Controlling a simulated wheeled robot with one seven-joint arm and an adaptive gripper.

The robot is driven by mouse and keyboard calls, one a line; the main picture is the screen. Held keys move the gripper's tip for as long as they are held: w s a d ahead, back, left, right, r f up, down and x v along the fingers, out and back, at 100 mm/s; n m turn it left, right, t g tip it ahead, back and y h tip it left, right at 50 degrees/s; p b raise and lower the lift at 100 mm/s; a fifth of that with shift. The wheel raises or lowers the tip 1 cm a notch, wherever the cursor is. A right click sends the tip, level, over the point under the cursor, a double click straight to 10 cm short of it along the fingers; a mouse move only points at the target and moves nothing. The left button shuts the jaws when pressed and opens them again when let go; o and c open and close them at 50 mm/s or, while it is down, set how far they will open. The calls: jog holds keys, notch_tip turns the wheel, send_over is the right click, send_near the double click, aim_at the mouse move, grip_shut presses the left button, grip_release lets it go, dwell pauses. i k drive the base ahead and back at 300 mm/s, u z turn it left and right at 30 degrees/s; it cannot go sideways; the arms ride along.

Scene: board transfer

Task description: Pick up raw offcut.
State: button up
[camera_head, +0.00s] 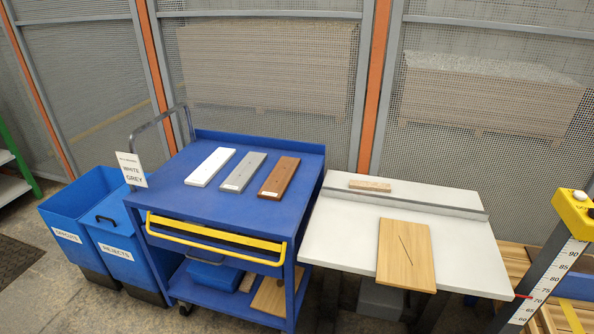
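A small raw-wood piece (370,185), which looks like an offcut, lies on the white-topped table (335,235) at the right, behind the grey fence bar (410,203). It is pale, short and flat, with small dark marks on it. A larger raw wood board (392,253) with a dark diagonal line lies on the same table in front of the fence and reaches its front edge. My gripper is not in view.
A blue cart (175,185) holds white (211,167), grey (243,172) and brown (280,178) boards. More wood lies on its lower shelf. Blue bins labelled OFFCUTS (68,237) and REJECTS (115,251) stand left. A yellow-topped measuring post (548,280) stands right. Mesh fencing closes the back.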

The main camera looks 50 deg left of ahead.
aim_at(358, 184)
jog(key=u, duration=1.5)
